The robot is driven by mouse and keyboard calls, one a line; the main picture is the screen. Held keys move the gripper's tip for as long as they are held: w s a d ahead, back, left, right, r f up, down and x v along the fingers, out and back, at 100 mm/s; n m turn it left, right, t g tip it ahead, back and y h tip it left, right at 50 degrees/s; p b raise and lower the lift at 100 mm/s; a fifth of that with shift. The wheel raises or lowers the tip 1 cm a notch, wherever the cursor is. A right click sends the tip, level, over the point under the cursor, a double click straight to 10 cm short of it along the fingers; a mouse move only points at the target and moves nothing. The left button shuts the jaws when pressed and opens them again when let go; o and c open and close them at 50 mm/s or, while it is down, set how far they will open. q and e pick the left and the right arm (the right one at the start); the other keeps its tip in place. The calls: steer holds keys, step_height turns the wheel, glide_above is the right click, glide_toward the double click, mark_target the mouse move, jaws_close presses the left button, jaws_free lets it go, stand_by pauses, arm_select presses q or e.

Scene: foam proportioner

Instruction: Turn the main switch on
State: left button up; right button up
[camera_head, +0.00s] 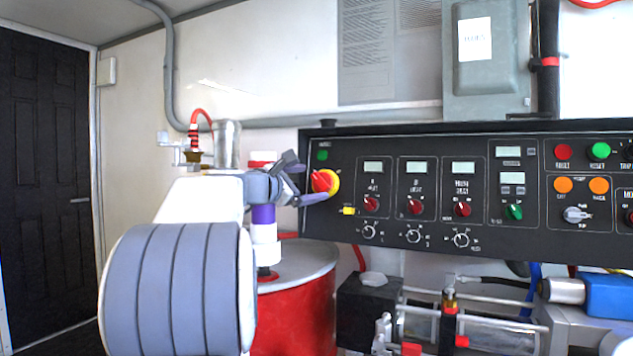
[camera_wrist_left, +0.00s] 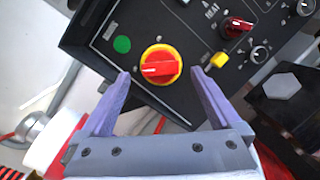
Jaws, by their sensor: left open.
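The main switch (camera_head: 324,181) is a red rotary knob on a yellow disc at the left end of the black control panel. It also shows in the left wrist view (camera_wrist_left: 161,66), with its red handle lying across that picture. My left gripper (camera_head: 299,182) is just left of the switch in the head view. In the left wrist view its two fingers (camera_wrist_left: 160,82) are spread apart, with the switch between and beyond their tips. Nothing is held. I cannot tell whether a fingertip touches the panel. My right gripper is not in view.
A green light (camera_wrist_left: 122,44) and a yellow tag (camera_wrist_left: 219,60) flank the switch. More knobs and displays fill the panel (camera_head: 400,240) to the right. A red drum (camera_head: 300,316) stands below my left arm, with black equipment (camera_head: 366,310) beside it.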

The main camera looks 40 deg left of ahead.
mark_target(319, 181)
arm_select(q)
steer(key=shift+w, duration=1.65)
steer(key=shift+c, duration=0.3)
steer(key=shift+a, duration=0.1)
steer(key=c, duration=1.3)
